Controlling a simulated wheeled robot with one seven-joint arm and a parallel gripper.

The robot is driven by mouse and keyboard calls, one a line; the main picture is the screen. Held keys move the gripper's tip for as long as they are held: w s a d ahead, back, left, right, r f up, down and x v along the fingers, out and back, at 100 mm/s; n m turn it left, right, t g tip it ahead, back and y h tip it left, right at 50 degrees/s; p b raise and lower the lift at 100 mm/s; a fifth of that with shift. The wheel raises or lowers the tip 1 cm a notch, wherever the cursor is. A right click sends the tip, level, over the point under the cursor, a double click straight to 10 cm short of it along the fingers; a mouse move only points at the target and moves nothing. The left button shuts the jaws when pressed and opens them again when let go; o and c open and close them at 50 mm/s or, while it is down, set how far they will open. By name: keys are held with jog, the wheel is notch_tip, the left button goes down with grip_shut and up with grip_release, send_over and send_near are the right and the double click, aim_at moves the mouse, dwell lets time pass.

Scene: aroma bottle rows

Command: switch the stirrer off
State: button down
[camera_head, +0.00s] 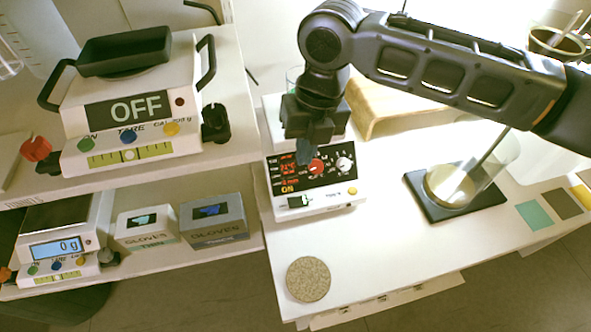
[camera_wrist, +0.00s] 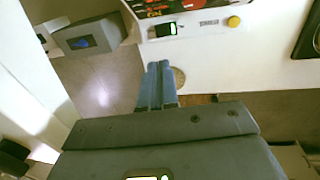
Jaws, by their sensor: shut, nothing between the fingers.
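The stirrer (camera_head: 330,204) is a white box with a black front panel in the middle of the head view. Its panel shows red digits and a lit "ON", with a red knob (camera_head: 316,166) and a white knob (camera_head: 344,163). The switch (camera_wrist: 167,30) shows at the top of the wrist view. My gripper (camera_head: 304,154) points down at the panel, its blue fingers closed and empty. In the wrist view the fingertips (camera_wrist: 158,68) appear below the switch, apart from it.
A scale reading OFF (camera_head: 128,110) stands on the left shelf, with another scale (camera_head: 60,245) and glove boxes (camera_head: 212,220) below. A round cork mat (camera_head: 308,279) lies in front of the stirrer. A glass vessel on a black base (camera_head: 485,199) stands right.

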aim_at(293, 200)
jog(key=shift+w, duration=0.4)
jog(key=f, duration=0.4)
jog(key=a+f+p, duration=0.1)
jog(key=f, duration=0.4)
jog(key=a+f+p, duration=0.1)
jog(key=f, duration=0.3)
jog(key=shift+s+f, duration=0.3)
jog(key=shift+f, duration=0.05)
jog(key=shift+a+f+b, duration=0.1)
jog(key=shift+f+b, duration=0.25)
jog(key=shift+f, duration=0.05)
jog(key=shift+r, duration=0.15)
